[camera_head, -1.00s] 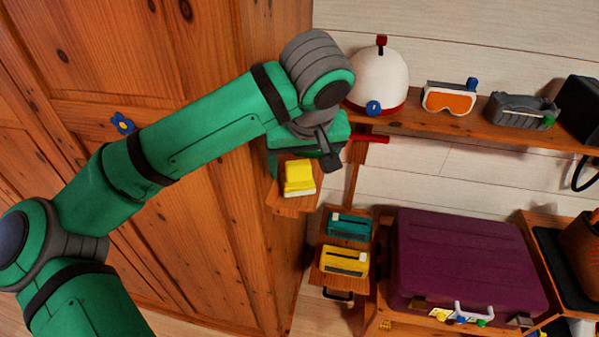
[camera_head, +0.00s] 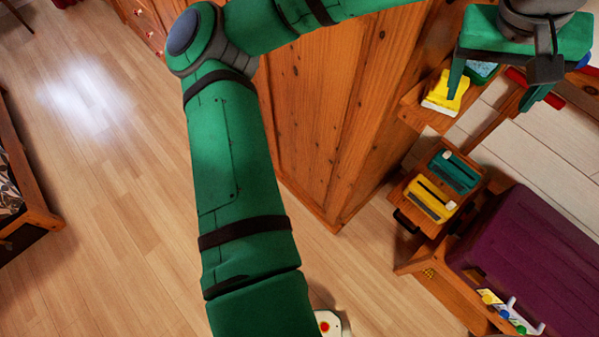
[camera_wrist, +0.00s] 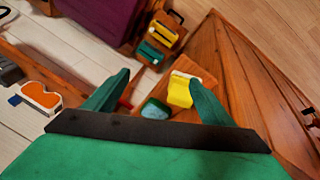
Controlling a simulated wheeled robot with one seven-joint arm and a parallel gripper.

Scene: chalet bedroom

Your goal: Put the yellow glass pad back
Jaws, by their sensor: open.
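A yellow pad with a white edge (camera_head: 445,93) rests on a small wooden shelf (camera_head: 421,112) beside the cabinet. It also shows in the wrist view (camera_wrist: 180,91), close beside the right finger. A teal pad (camera_head: 481,72) lies next to it on the shelf, partly hidden by my gripper, and it shows more clearly in the wrist view (camera_wrist: 154,109). My gripper (camera_head: 500,88) is open, its fingers apart above the shelf (camera_wrist: 158,84). One finger overlaps the yellow pad in the head view; I cannot tell whether they touch. The teal pad appears between the fingers in the wrist view.
Below, a wooden tray holds a teal slotted box (camera_head: 458,172) and a yellow slotted box (camera_head: 426,203). A purple case (camera_head: 535,250) stands right of them. The wooden cabinet (camera_head: 330,110) is close on the left. Open floor lies left.

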